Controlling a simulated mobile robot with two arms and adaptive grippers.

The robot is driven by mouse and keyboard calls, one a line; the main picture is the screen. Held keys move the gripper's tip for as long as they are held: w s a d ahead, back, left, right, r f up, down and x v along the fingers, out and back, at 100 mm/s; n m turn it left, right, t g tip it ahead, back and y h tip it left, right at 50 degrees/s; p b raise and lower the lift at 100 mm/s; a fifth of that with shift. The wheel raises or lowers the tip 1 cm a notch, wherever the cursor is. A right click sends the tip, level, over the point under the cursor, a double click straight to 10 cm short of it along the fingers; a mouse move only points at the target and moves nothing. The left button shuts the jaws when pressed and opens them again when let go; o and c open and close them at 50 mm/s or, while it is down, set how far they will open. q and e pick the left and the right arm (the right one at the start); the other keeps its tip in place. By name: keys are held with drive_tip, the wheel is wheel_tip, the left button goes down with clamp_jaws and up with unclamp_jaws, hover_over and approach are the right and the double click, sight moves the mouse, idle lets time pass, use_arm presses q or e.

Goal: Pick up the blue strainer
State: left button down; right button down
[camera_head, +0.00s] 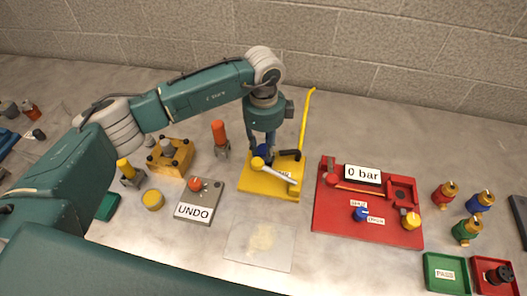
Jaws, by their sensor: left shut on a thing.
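My left gripper (263,143) reaches down over the yellow stand (260,190) in the middle of the table. It is shut on a rounded blue part (263,152) at the stand, which seems to be the blue strainer; the fingers hide some of it. I cannot tell whether it is clear of the stand. Another blue piece with a gold top (480,202) stands at the right, apart from the gripper. My right gripper is not in view.
A yellow upright bar, a black handle and a pale lever are close to the gripper. A red board (335,220) with a "0 bar" sign (362,174) lies to the right. Green (430,288) and red trays are at front right.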

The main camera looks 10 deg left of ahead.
sight(264, 149)
use_arm(q)
wheel_tip(264, 149, up, 18)
drive_tip(key=b, duration=0.4)
drive_tip(key=shift+r+b, duration=0.25)
drive_tip(key=shift+b, duration=0.15)
